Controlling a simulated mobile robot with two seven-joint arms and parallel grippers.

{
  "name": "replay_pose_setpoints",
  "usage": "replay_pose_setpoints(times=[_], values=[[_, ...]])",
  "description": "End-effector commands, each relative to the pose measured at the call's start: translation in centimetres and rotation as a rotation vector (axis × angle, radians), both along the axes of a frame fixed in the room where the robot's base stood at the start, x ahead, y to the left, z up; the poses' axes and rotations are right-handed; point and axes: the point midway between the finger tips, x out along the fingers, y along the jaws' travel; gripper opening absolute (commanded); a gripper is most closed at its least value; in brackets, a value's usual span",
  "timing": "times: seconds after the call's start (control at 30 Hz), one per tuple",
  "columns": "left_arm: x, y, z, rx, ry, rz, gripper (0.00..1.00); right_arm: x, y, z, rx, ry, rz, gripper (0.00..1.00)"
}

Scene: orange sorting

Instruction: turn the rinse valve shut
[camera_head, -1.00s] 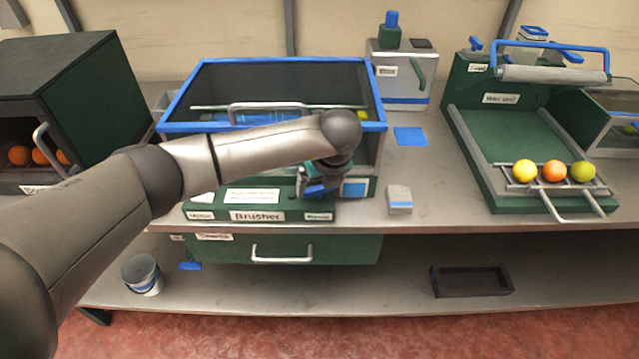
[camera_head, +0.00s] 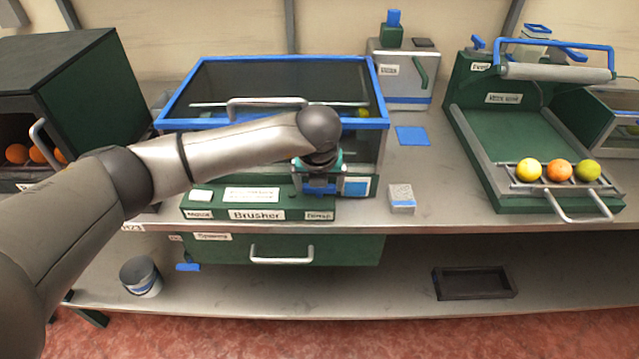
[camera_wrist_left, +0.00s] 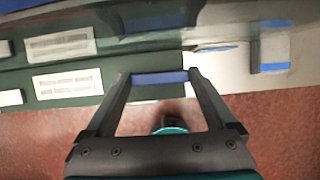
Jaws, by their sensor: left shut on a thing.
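The brusher (camera_head: 257,201) stands on the left part of the table, a green-based machine with a blue-framed dark lid. A blue handle (camera_head: 320,189), which looks like the rinse valve's, lies level at the right end of its front panel, above a small label I cannot read surely. My left gripper (camera_head: 320,186) comes down over this handle and hides part of it. In the left wrist view, the blue handle (camera_wrist_left: 160,78) lies crosswise between the two fingertips, and my left gripper (camera_wrist_left: 162,80) is shut on it. My right gripper is not in view.
A small grey-and-blue block (camera_head: 401,198) sits just right of the brusher, near the table's front edge. A blue pad (camera_head: 412,136) lies behind it. A green tray unit (camera_head: 487,185) with fruit stands at right. A drawer handle (camera_head: 281,257) juts out below.

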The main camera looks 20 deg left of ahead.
Motion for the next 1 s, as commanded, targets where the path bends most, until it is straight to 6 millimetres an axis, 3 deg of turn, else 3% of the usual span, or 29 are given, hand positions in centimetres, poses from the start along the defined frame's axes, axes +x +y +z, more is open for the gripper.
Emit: replay_pose_setpoints(times=[0.13,0.17,0.23,0.5,0.67,1.0], values=[[0.0,0.0,0.1,0.001,-0.002,-0.004,0.34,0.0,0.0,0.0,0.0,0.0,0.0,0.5],[0.0,0.0,0.1,0.001,-0.002,-0.003,0.92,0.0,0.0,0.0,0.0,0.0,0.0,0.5],[0.0,0.0,0.1,0.001,-0.002,-0.003,1.0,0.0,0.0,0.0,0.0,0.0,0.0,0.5],[0.0,-0.1,0.2,0.0,-0.001,-0.001,1.0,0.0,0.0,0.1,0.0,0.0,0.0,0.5],[-0.4,-0.2,1.4,0.0,-0.003,-0.001,1.0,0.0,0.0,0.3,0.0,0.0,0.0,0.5],[-3.1,-0.9,8.1,-0.002,-0.006,-0.005,1.0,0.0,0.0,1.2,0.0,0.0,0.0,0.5]])
